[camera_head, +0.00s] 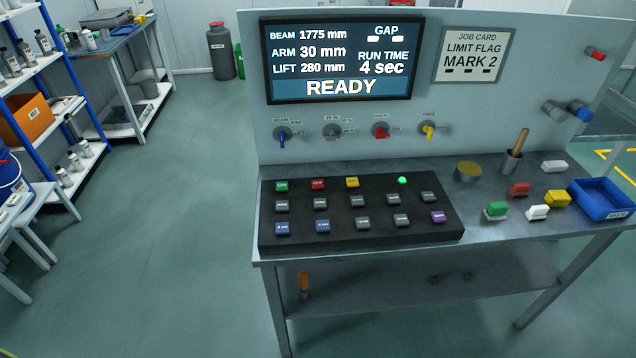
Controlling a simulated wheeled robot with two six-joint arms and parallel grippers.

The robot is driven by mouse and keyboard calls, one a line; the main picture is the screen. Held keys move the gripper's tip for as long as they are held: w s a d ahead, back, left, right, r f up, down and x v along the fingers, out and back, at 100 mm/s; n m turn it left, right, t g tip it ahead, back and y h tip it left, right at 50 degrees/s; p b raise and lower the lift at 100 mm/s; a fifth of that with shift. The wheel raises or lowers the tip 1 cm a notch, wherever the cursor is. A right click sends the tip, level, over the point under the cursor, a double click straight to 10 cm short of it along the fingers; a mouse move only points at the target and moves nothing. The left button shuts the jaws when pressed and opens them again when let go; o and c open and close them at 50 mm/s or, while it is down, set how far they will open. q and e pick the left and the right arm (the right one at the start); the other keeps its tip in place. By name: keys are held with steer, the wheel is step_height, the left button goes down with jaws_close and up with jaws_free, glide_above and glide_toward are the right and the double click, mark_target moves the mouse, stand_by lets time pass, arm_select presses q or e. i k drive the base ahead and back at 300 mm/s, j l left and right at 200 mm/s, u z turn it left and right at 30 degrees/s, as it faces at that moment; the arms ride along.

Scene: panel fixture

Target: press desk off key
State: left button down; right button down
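A black key desk (360,236) lies on the metal bench. Its back row has a green key (281,186) marked ON, a red key (317,184) whose small label appears to read OFF, and a yellow key (351,182) whose label I cannot read. A round green lamp (403,180) is lit at the back right of the desk. Grey, blue and purple keys fill the other rows. Nothing covers the red key. Neither of my grippers shows in the head view.
A screen (341,60) above the desk reads READY. Several coloured knobs (381,131) sit on the upright panel below it. Loose coloured blocks, a blue tray (601,199) and a cup with a wooden handle (511,162) stand right of the desk.

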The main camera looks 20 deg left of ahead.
mark_target(317, 184)
steer(key=i+l+u, duration=0.25)
steer(key=i+l, duration=0.2)
steer(key=l, duration=0.15)
steer(key=i+l+u, duration=0.15)
steer(key=l, duration=0.2)
steer(key=i+l+u, duration=0.3)
steer(key=l, duration=0.45)
steer(key=i+l+u, duration=0.1)
steer(key=i+l, duration=0.15)
steer(key=l, duration=0.15)
